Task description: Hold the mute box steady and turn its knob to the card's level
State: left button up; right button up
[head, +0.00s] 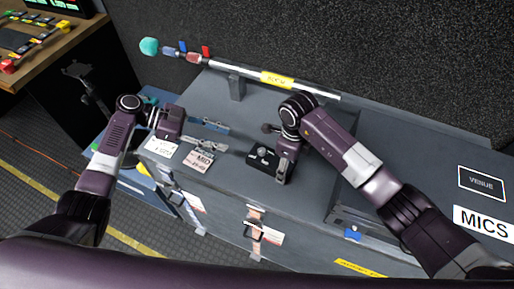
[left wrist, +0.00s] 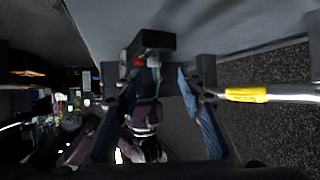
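The mute box (head: 257,163), a small black box with a silver knob (head: 263,152), sits on the grey case top. It also shows in the left wrist view (left wrist: 135,46), ahead of and between my left fingers. My left gripper (head: 216,134) is open and empty, to the left of the box and apart from it. My right gripper (head: 284,164) is at the box's right side, with a finger down beside it; its grip is partly hidden, so I cannot tell whether it holds the box. A card (head: 199,159) left of the box seems to read "MID".
A white label (head: 160,147) lies near the left gripper. A silver pole with a yellow tag (head: 277,80) runs along the back, with coloured mic parts (head: 172,50) at its left end. A dark carpeted wall rises behind. A "MICS" label (head: 484,222) is at right.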

aim_at(261, 150)
pick_arm(q)
jog(key=shift+h, duration=0.4)
jog(key=x, duration=0.4)
jog(key=s+x, duration=0.1)
jog(key=x, duration=0.7)
jog(key=shift+s+d+r, duration=0.2)
jog(key=shift+d+r, duration=0.1)
jog(key=shift+r, duration=0.05)
jog(key=shift+c, duration=0.2)
grip_shut()
